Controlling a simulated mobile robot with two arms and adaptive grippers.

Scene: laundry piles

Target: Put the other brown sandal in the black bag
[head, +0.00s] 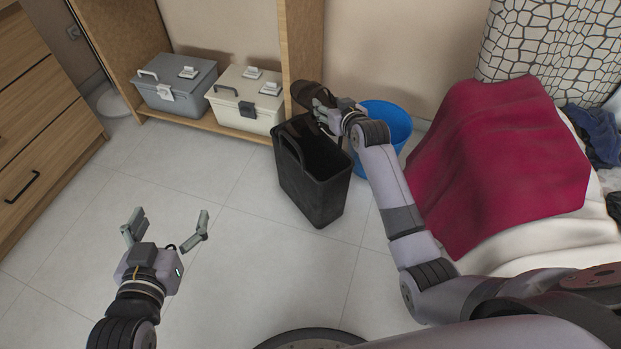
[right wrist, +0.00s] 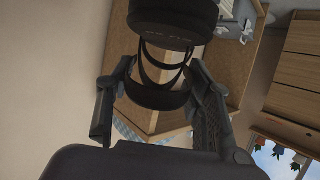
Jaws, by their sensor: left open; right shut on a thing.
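A brown sandal (head: 306,92) is held in my right gripper (head: 327,112), just above the back rim of the black bag (head: 318,196). In the right wrist view, the dark sandal (right wrist: 174,22) with its straps lies between the fingers of my right gripper (right wrist: 155,92). The bag stands upright and open on the floor, with a handle loop on its left side. I cannot make out anything inside it. My left gripper (head: 165,228) is open and empty above the floor, well left of the bag. No second sandal shows.
A blue bucket (head: 388,120) stands right behind the bag. A grey toolbox (head: 177,88) and a cream toolbox (head: 244,99) sit on a low wooden shelf. A red cloth (head: 505,165) covers a pile at right. The tiled floor (head: 200,180) left of the bag is clear.

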